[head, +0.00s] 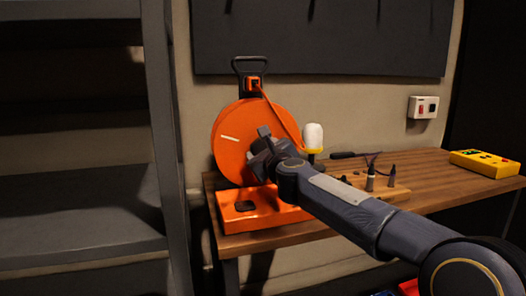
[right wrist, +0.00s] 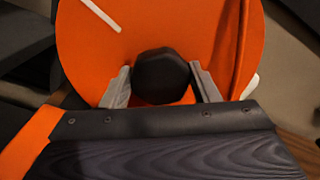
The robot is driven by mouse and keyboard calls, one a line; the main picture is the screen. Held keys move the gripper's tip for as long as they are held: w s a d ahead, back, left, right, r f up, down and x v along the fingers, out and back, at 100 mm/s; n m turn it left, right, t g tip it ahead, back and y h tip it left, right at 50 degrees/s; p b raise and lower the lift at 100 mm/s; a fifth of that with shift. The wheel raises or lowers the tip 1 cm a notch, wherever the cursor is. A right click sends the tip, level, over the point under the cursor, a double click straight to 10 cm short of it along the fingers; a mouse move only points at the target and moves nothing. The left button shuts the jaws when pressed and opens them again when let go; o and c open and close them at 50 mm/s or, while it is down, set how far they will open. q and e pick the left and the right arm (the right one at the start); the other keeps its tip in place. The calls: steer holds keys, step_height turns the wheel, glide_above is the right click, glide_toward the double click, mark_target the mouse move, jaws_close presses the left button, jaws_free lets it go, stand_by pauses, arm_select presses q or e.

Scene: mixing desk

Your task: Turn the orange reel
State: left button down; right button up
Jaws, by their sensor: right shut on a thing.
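The orange reel (head: 234,150) stands upright on its orange base (head: 262,212) at the left end of the wooden desk. A short white line marks its face, left of the middle in the head view and at the upper left in the right wrist view. My right gripper (head: 264,146) is at the front of the reel. In the right wrist view its two fingers (right wrist: 160,85) stand on either side of a black knob (right wrist: 162,72) on the reel (right wrist: 200,35), shut on it. My left gripper is not in view.
A dark metal shelf (head: 160,120) stands to the left. A yellow device (head: 484,163) lies at the desk's right end. A dark panel (head: 320,40) hangs behind.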

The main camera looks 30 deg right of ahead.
steer(key=o, duration=1.4)
steer(key=v, duration=0.7)
steer(key=shift+s, duration=0.4)
